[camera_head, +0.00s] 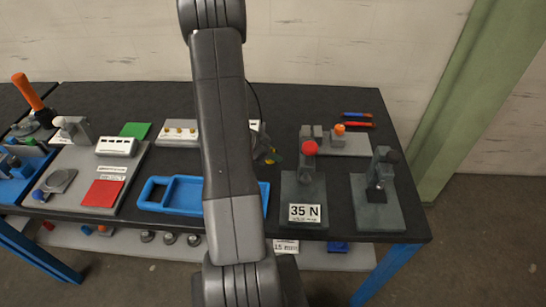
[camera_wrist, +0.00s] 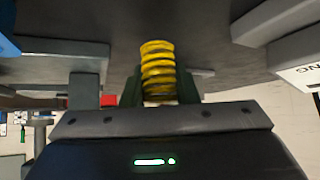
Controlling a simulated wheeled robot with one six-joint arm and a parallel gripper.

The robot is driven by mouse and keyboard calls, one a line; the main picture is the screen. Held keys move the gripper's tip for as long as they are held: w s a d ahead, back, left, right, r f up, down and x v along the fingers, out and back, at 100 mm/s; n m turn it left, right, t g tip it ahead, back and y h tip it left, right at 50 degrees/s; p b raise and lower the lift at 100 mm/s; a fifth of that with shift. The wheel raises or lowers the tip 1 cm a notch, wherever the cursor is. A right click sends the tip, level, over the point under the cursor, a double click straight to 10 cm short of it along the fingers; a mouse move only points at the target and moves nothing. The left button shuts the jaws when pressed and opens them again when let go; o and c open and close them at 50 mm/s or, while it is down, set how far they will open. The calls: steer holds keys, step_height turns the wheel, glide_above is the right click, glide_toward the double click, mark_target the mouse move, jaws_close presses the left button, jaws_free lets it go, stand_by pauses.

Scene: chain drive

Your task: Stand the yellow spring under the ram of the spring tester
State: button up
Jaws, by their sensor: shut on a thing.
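The yellow spring (camera_wrist: 158,68) is a coil standing out from between the dark green fingers of my gripper (camera_wrist: 160,92) in the wrist view. My gripper is shut on it. That stand (camera_head: 290,186) has a dark base, a red knob and a "35 N" label, and looks like the spring tester. Its ram and the spot under it cannot be made out clearly.
A second dark stand (camera_head: 378,212) with a black knob is at the right. A grey block with an orange knob (camera_head: 340,129) lies behind. A blue tray (camera_head: 155,206) is left of my arm. Red and blue tools (camera_head: 357,119) lie at the back right.

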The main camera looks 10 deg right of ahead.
steer(key=shift+f, duration=0.85)
steer(key=shift+f, duration=0.15)
steer(key=o, duration=1.1)
steer(key=shift+c, duration=0.2)
steer(key=shift+a+r, duration=0.2)
steer(key=shift+r, duration=0.15)
steer(key=v, duration=1.1)
steer(key=shift+r, duration=0.15)
steer(key=shift+o, duration=0.2)
steer(key=shift+a, duration=0.15)
